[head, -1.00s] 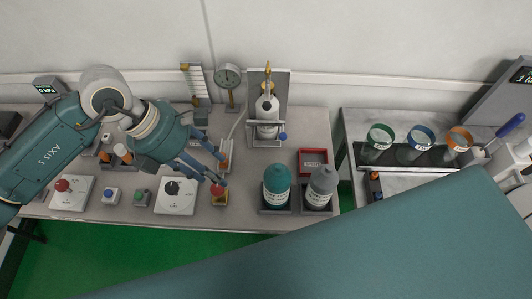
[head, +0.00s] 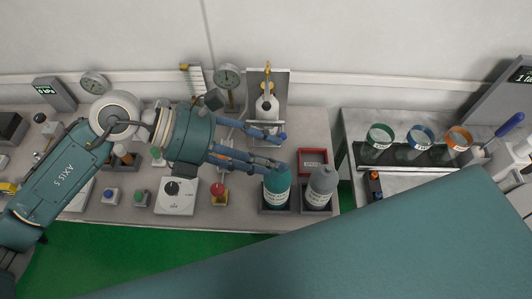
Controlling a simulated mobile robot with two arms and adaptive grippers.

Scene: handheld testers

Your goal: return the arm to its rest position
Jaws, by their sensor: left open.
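My left arm comes in from the left over the bench. Its gripper (head: 277,152) is open and empty. In the picture its blue fingers lie just above the teal bottle (head: 277,187) and below the clear bottle on its stand (head: 267,107). I cannot tell how high above the bench the fingers are. My right gripper is not in view; a large teal part of my own body covers the lower right.
A grey bottle (head: 321,187) and a red tray (head: 313,161) stand right of the teal bottle. A dial box (head: 176,196) and a red-knobbed tester (head: 219,194) sit below the arm. Gauges line the back. A second bench (head: 410,177) holds several coloured-rim jars.

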